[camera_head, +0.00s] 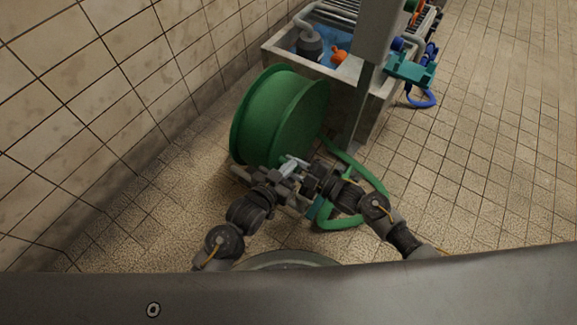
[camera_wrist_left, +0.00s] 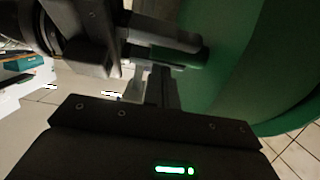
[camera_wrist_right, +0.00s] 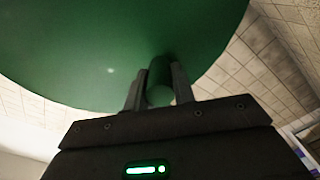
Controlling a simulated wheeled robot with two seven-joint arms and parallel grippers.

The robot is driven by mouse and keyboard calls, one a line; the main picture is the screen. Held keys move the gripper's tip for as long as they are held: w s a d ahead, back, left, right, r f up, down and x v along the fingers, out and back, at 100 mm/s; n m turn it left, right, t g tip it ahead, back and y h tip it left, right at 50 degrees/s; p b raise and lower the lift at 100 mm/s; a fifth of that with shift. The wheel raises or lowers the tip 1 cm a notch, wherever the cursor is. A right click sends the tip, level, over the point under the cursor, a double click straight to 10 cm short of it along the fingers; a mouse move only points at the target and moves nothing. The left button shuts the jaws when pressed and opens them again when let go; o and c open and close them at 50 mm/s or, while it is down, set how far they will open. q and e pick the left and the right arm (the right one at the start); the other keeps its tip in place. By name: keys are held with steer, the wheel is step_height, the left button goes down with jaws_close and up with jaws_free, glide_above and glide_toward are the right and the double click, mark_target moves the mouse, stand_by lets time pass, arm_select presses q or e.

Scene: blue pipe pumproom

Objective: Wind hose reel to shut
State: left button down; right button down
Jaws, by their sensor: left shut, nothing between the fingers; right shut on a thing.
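My right gripper (camera_wrist_right: 158,88) is shut around this handle. My left gripper (camera_wrist_left: 155,85) is shut and empty, close beside the reel and the right gripper. In the head view both grippers crowd together at the reel's lower front and hide the handle. The green hose (camera_head: 345,222) loops on the floor to the right, partly behind my right arm.
A stone trough (camera_head: 277,54) with blue inside and a grey post (camera_head: 372,50) stand behind the reel. A teal device (camera_head: 411,68) with a blue hose hangs at its right. The tiled wall (camera_head: 100,110) is close at left. Floor at right is clear.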

arm_select(q)
steer(key=shift+s+a+f, duration=0.1)
steer(key=shift+f, duration=0.5)
steer(key=shift+s+a+f, duration=0.1)
steer(key=shift+f, duration=0.45)
arm_select(e)
steer(key=shift+r, duration=0.15)
steer(key=c, duration=1.2)
jaws_free()
arm_select(q)
steer(key=shift+d+r, duration=0.1)
arm_select(e)
steer(key=shift+o, duration=0.2)
arm_select(q)
steer(key=shift+r, duration=0.1)
